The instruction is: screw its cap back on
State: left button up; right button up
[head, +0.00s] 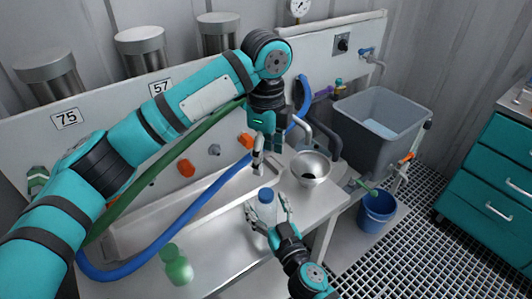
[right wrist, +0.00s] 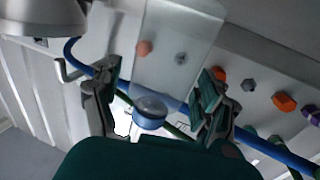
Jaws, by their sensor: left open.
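A clear bottle (head: 267,212) stands at the front of the bench in the head view, with a blue cap (head: 266,195) on its top. How tightly the cap sits cannot be told. My left gripper (head: 265,165) is open and empty, pointing down just above the cap and apart from it. My right gripper (head: 268,207) is low, with its fingers on either side of the bottle; whether they press on it cannot be told. In the right wrist view a blue round part (right wrist: 150,118), probably the cap, shows between the two fingers.
A steel bowl (head: 310,170) stands close right of the bottle. A green bottle (head: 178,267) is at the front left. A blue hose (head: 205,202) runs along the bench. A grey sink (head: 382,123) and blue bucket (head: 377,208) are to the right.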

jog(key=v, duration=1.2)
dwell(0.5)
